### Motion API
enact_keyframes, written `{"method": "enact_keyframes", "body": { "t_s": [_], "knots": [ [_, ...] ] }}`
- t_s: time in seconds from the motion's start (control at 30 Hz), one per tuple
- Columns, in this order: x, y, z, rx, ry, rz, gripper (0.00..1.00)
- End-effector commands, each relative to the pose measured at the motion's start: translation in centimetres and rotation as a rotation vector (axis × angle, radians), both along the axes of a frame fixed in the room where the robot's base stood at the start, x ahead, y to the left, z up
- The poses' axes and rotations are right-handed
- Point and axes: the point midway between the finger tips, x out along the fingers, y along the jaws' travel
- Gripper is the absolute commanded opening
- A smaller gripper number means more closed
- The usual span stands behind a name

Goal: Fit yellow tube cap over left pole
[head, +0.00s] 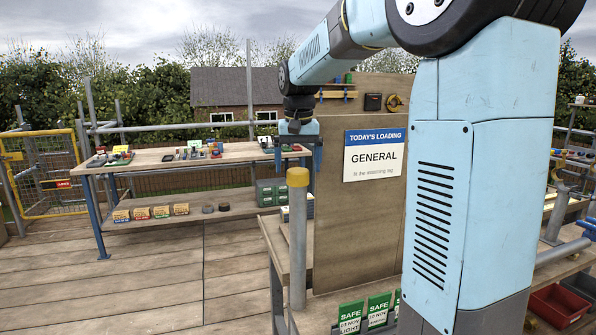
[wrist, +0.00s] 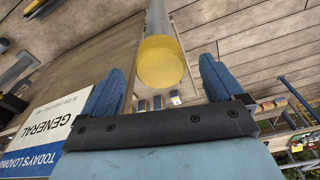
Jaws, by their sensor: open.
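The yellow tube cap (head: 298,177) sits on the top end of the upright grey pole (head: 298,245) in the head view, covering its end. My gripper (head: 299,166) is open and empty just above the cap, pointing down, with its blue fingers apart. In the wrist view the cap (wrist: 161,62) shows between and beyond the two blue fingertips, and neither finger appears to touch it. The pole (wrist: 158,18) runs away behind the cap there.
A wooden board with a "GENERAL" loading sign (head: 375,155) stands close right of the pole. Green "SAFE" tags (head: 351,317) are at the front. A two-level workbench (head: 180,162) with small goods stands behind left. The plank floor (head: 110,280) at left is clear.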

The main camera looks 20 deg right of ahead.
Motion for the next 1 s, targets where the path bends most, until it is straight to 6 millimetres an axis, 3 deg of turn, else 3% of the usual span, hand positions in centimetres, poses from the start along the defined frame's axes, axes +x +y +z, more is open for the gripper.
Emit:
{"method": "enact_keyframes", "body": {
  "t_s": [0.3,0.5,0.87,1.0],
  "knots": [
    [-0.7,0.2,6.4,0.0,-0.004,0.0,0.94],
    [-1.0,0.3,9.4,0.0,-0.002,0.0,0.94],
    [-1.4,0.3,11.1,0.0,-0.002,0.001,0.94],
    [-3.2,0.2,10.8,0.002,-0.025,0.015,0.94]
  ]
}}
